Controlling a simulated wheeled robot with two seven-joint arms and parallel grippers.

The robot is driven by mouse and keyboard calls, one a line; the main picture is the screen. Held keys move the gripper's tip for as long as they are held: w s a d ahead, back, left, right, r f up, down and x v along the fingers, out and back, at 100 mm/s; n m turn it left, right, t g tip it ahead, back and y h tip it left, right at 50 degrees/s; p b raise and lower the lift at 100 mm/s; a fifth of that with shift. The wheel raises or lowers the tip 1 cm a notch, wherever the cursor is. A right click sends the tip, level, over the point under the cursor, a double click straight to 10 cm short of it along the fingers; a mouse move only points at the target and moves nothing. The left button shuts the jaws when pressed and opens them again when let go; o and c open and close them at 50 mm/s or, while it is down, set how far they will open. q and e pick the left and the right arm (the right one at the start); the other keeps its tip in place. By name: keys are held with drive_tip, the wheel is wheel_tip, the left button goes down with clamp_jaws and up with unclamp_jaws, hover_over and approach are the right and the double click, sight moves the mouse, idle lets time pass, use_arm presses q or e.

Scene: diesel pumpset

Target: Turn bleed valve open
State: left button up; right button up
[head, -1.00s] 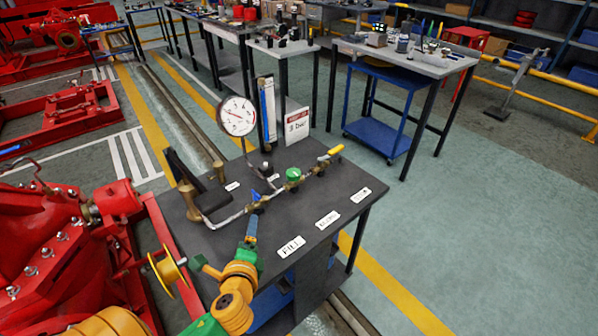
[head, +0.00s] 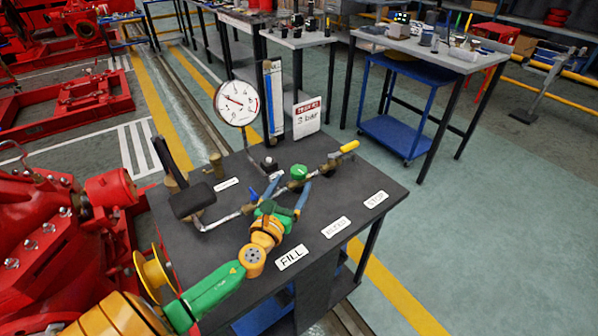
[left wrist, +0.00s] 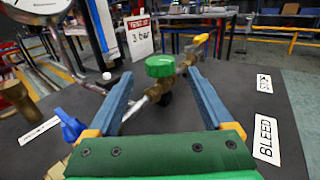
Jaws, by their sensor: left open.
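The bleed valve is a round green knob (head: 298,172) on the pipe along the bench, behind the BLEED label (head: 335,227). In the left wrist view the knob (left wrist: 160,66) stands ahead of my fingers, near the middle. My left gripper (head: 293,181) is open, its blue fingers pointing at the knob, one toward each side. In the left wrist view nothing is held between the fingers; I cannot tell whether they touch the knob or pipe. The dial gauge (head: 237,103) stands behind, beside a sign (head: 307,118) reading 3 bar. My right gripper is not in view.
A blue lever (head: 252,196) sits left of the knob, close to my left gripper, and a yellow lever (head: 349,147) sits to its right. A black hand-pump handle (head: 192,201) is at the bench's left. The bench's right front is clear except for labels. Red machinery (head: 50,240) stands left.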

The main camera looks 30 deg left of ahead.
sight(296, 177)
use_arm(q)
drive_tip(key=b+x, duration=0.1)
drive_tip(key=x, duration=0.5)
clamp_jaws()
